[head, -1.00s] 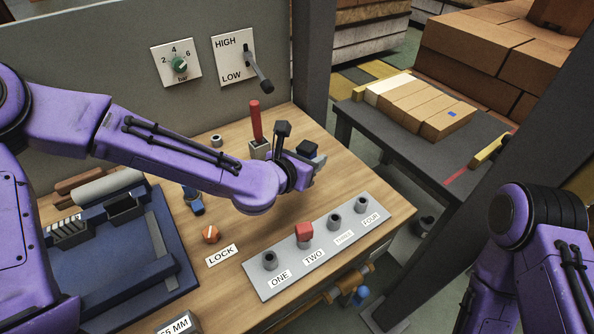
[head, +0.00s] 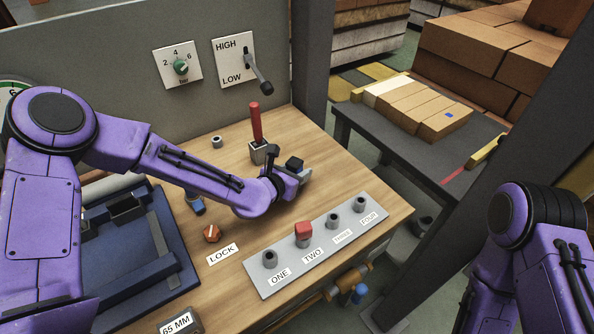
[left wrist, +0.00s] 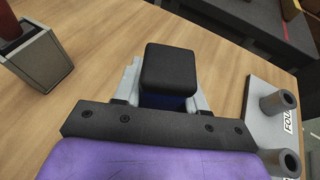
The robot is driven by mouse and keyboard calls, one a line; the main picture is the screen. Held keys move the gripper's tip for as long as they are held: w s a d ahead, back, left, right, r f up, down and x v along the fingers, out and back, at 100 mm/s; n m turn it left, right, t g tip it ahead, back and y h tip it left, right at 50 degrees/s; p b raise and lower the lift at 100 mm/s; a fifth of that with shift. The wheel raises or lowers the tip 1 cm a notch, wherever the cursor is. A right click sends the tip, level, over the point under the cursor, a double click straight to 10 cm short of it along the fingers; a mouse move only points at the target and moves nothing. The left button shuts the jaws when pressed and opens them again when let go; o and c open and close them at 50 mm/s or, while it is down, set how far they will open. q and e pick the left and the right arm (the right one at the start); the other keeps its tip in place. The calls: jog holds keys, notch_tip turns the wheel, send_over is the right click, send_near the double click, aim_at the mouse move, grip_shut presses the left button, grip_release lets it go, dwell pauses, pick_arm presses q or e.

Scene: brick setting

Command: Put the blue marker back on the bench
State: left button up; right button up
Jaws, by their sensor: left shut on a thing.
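My left gripper (head: 297,173) is shut on a block-like piece with a black top (head: 294,163), low over the right part of the wooden bench (head: 335,175). In the left wrist view this piece, the blue marker (left wrist: 168,70), shows a square black cap and dark blue below it, between the grey fingers. It looks upright. Its lower end is hidden, so I cannot tell whether it touches the bench. My right gripper is out of view; only part of the right arm shows.
A red stick in a grey holder (head: 258,150) stands just behind my left gripper. The labelled grey panel (head: 290,277) with pegs and a red cap (head: 304,230) lies in front. A blue tray (head: 115,265), a LOCK knob (head: 212,233) and a blue-and-black piece (head: 194,203) are left.

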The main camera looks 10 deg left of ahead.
pick_arm(q)
jog(key=o, duration=0.8)
jog(key=shift+w+f, duration=0.15)
jog(key=shift+w, duration=0.05)
jog(key=shift+o, duration=0.2)
jog(key=shift+s+r+p, duration=0.25)
jog(key=shift+r+p, duration=0.1)
jog(key=shift+r, duration=0.1)
jog(key=b+v, duration=0.1)
jog(key=v, duration=1)
jog(key=shift+s+a, duration=0.15)
jog(key=shift+s, duration=0.05)
